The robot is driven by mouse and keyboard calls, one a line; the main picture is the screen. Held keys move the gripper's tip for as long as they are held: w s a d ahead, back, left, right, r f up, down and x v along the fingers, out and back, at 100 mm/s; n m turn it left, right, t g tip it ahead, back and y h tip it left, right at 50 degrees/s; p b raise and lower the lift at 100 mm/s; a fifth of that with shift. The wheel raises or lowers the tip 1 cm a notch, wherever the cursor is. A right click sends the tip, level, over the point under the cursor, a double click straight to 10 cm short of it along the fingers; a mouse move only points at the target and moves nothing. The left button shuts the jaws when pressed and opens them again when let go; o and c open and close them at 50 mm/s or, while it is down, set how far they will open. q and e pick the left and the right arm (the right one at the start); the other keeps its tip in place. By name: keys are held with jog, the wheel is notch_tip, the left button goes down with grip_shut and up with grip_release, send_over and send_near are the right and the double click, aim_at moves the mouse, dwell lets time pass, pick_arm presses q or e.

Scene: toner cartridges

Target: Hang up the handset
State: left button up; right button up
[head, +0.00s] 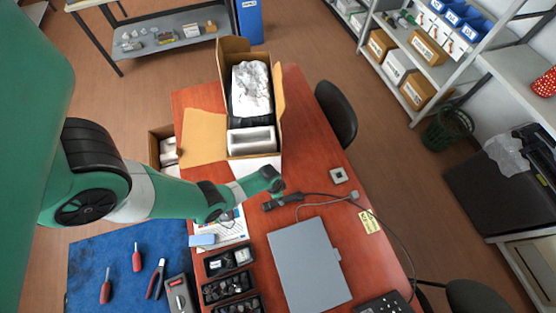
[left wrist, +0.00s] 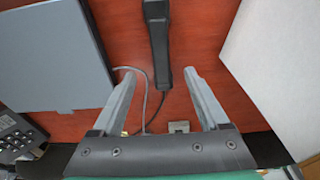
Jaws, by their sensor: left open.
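The black handset (head: 285,201) lies on the red-brown table with a cord running off its right end. It also shows in the left wrist view (left wrist: 157,40), upright in the picture, its near end between the fingertips. The black phone base with keys (head: 383,303) is at the bottom edge of the head view, and partly in the left wrist view (left wrist: 17,137). My left gripper (left wrist: 160,79) is open and empty above the handset. In the head view my left gripper (head: 274,183) is just beyond the handset. My right gripper is not in view.
A grey laptop-like slab (head: 308,265) lies between handset and phone base. An open carton (head: 229,70) with a wrapped item stands at the far end. A small grey square box (head: 338,176) sits near the right edge. Black parts bins (head: 229,260) stand at the left front.

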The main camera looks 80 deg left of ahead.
pick_arm(q)
jog(key=f+b, duration=0.3)
jog(key=w+f+b, duration=0.1)
jog(key=f+b, duration=0.2)
jog(key=b, duration=0.1)
jog(key=shift+w+a+f, duration=0.2)
jog(key=f+b, duration=0.2)
jog(key=f, duration=0.1)
jog(key=w+f+b, duration=0.1)
jog(key=f+b, duration=0.1)
jog(key=shift+r, duration=0.1)
grip_shut()
